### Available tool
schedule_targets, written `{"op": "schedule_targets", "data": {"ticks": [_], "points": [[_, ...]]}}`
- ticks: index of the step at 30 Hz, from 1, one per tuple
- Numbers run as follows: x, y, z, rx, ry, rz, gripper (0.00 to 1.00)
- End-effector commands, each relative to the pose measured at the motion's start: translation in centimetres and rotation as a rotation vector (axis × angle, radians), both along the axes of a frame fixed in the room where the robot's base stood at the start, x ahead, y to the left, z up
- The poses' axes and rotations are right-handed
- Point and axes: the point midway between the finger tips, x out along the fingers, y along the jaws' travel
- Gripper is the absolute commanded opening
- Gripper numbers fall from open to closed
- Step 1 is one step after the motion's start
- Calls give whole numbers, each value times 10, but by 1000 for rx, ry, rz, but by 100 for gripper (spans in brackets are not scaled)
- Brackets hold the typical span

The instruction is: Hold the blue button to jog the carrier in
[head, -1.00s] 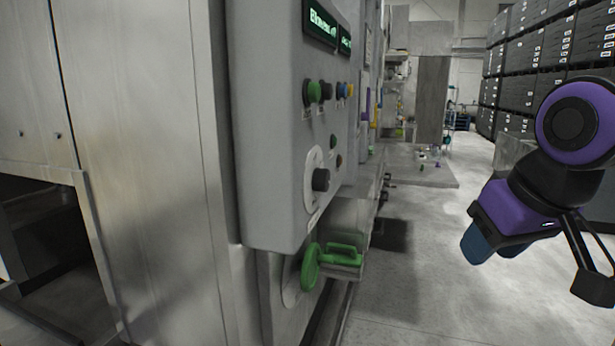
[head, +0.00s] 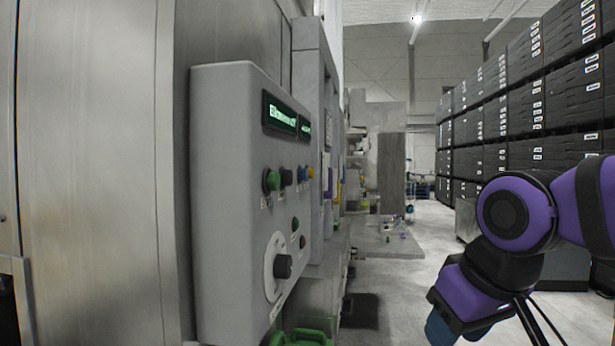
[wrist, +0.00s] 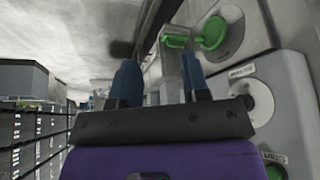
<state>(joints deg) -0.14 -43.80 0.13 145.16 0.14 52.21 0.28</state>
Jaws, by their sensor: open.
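The grey control panel (head: 215,200) stands left of centre in the head view, with a green-lit display (head: 284,118) at its top. Below the display is a row of buttons: green (head: 271,180), dark, a small blue button (head: 301,174) and yellow (head: 310,172). A black rotary knob (head: 283,266) sits lower down. My gripper (head: 455,325) is at the lower right, well apart from the panel. In the wrist view my gripper (wrist: 160,82) has its two blue fingers spread and empty. The blue button is not seen in the wrist view.
A green handle (head: 300,337) juts out below the panel; it also shows in the wrist view (wrist: 212,33). Stacked black crates (head: 520,110) line the right side. Open floor (head: 400,285) lies between the panel and my arm.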

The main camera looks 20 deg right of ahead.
Motion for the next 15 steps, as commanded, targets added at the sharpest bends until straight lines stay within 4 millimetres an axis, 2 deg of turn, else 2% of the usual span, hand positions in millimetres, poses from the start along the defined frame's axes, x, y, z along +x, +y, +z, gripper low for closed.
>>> {"op": "schedule_targets", "data": {"ticks": [6,11,12,15], "points": [[0,0,0,0,0,0,40],[0,0,0,0,0,0,3],[0,0,0,0,0,0,0],[0,0,0,0,0,0,0]]}}
